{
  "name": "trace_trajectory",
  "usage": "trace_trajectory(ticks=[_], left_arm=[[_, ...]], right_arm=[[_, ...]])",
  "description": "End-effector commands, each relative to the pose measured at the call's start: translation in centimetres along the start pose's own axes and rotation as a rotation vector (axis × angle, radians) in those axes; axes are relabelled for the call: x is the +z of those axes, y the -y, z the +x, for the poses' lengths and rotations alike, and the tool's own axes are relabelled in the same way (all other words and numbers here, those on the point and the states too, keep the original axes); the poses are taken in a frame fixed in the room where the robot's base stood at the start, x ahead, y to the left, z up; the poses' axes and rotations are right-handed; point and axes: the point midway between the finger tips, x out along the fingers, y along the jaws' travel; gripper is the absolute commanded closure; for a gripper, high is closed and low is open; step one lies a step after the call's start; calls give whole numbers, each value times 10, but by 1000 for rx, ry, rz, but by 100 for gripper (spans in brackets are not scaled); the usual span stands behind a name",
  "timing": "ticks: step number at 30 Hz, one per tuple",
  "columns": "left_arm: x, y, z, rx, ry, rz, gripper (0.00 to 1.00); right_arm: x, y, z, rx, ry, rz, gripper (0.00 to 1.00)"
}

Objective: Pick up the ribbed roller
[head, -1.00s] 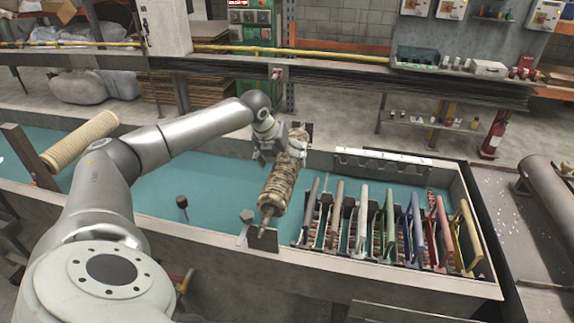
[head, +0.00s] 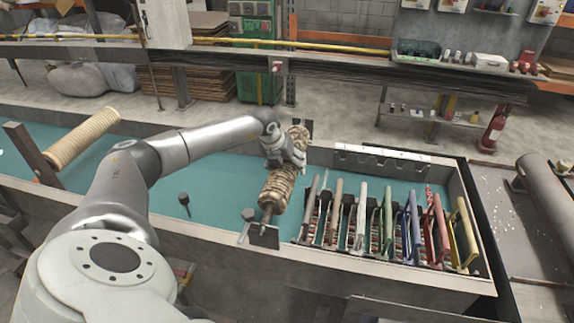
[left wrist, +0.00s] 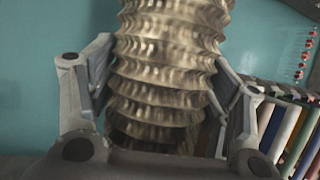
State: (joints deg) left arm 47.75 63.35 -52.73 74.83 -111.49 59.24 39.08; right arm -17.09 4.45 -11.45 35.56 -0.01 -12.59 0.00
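The brown ribbed roller (head: 276,190) lies lengthwise over the teal-floored trough in the head view, its near end at a dark bracket (head: 262,235). My left gripper (head: 291,158) is at the roller's upper part, coming from above. In the left wrist view the ribbed roller (left wrist: 165,75) fills the middle, between the two spread fingers of my left gripper (left wrist: 165,95). One finger is on each side of it, close to the ribs; firm contact does not show. The roller's lower part is hidden behind the gripper body there. My right gripper is not in view.
A cream ribbed roller (head: 82,138) leans at the left, by a dark post (head: 30,150). A rack of several coloured frames (head: 388,225) stands right of the brown roller. The teal trough floor (head: 215,180) left of it is mostly clear, with a small dark knob (head: 184,199).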

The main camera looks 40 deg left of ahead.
Motion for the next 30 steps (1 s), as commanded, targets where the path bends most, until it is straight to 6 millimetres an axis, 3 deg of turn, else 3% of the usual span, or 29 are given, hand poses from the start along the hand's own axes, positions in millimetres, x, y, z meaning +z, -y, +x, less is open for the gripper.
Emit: trace_trajectory(ticks=[1,11,23,30], left_arm=[[0,0,0,0,0,0,40],[0,0,0,0,0,0,82],[4,2,-5,-3,5,-1,82],[12,6,-24,-5,9,-1,82]], right_arm=[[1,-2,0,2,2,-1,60],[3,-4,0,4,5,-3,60],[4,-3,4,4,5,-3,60],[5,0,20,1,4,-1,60]])
